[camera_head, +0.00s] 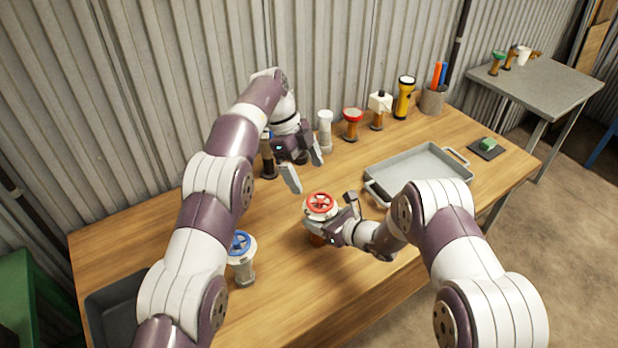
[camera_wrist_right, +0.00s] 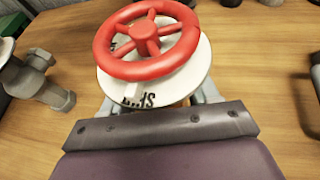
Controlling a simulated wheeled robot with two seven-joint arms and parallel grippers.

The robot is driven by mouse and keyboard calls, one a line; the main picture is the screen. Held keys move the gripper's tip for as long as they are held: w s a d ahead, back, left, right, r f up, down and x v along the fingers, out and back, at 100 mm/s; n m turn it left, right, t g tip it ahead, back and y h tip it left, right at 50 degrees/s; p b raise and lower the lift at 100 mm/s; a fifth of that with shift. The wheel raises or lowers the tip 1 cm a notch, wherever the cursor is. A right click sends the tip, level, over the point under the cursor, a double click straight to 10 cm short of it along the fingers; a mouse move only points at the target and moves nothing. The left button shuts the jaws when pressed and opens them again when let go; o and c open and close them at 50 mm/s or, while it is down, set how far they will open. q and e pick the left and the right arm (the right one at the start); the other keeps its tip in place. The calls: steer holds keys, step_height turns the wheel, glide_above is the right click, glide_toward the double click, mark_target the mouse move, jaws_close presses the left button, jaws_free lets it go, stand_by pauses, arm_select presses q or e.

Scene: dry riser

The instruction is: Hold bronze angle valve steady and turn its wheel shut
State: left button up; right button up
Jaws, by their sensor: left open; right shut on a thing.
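The bronze angle valve (camera_head: 316,239) stands on the wooden table, with a red spoked wheel (camera_head: 320,203) above a white disc. In the right wrist view the red wheel (camera_wrist_right: 146,40) and the lettered white disc (camera_wrist_right: 187,80) fill the upper middle and hide most of the body. My right gripper (camera_head: 330,224) is shut on the valve below the wheel, coming from the right. My left gripper (camera_head: 304,170) is open and empty, above and behind the wheel, its fingers pointing down toward it and apart from it.
A grey valve with a blue wheel (camera_head: 243,262) stands at left. A grey tray (camera_head: 372,190) lies at right. A red-topped valve (camera_head: 352,121), a white-topped item (camera_head: 379,107), a yellow flashlight (camera_head: 403,98) and a pen cup (camera_head: 433,100) line the back. A dark bin (camera_head: 112,305) is front left.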

steer(key=o, duration=1.6)
steer(key=shift+c, duration=0.2)
